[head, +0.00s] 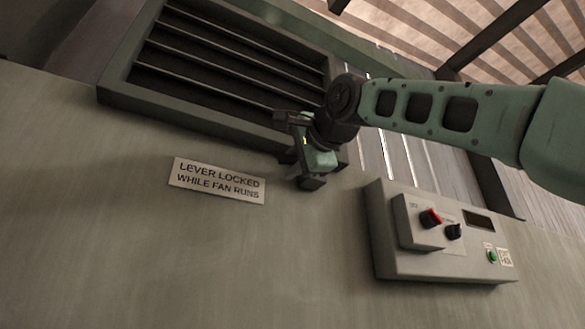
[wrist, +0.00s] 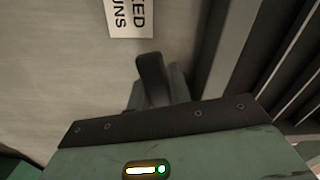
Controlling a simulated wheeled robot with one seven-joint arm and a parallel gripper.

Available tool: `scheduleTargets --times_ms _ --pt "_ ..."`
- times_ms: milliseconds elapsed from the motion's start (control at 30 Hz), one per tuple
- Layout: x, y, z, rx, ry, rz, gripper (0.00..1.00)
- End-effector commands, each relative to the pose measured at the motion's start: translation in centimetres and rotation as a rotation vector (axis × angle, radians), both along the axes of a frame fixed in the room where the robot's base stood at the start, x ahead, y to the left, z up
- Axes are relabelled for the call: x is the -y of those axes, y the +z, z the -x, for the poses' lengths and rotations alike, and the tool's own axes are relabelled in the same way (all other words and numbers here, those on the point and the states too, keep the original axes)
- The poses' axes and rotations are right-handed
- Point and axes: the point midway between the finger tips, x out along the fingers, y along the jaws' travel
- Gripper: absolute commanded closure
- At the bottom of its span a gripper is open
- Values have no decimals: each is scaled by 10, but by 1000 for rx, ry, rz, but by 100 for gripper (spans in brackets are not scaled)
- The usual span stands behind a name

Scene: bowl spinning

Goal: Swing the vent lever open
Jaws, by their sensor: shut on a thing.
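The vent (head: 225,75) is a dark framed louvre set in the wall at the upper left of the head view. My gripper (head: 304,172) is at the frame's lower right corner, shut on what I take to be the vent lever. The lever is mostly hidden behind the gripper in the head view. In the wrist view, a dark upright piece (wrist: 152,80) stands just beyond the gripper's dark front edge, with a grey piece (wrist: 180,84) beside it. I cannot tell which of these is finger and which is lever.
A sign (head: 217,181) reading "LEVER LOCKED WHILE FAN RUNS" is left of the gripper. A control box (head: 440,262) at lower right has a red-marked knob (head: 430,218), a black knob (head: 453,232), a dark display (head: 479,220) and a green button (head: 492,256). The wall at lower left is bare.

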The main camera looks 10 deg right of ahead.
Motion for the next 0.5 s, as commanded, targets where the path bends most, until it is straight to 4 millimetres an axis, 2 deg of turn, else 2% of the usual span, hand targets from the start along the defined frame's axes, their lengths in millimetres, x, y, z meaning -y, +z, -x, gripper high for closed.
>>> scheduleTargets --times_ms 200,500 --pt "-1 13 1 -54 0 -131 100" --pt "-1 19 0 -96 -1 -229 100"
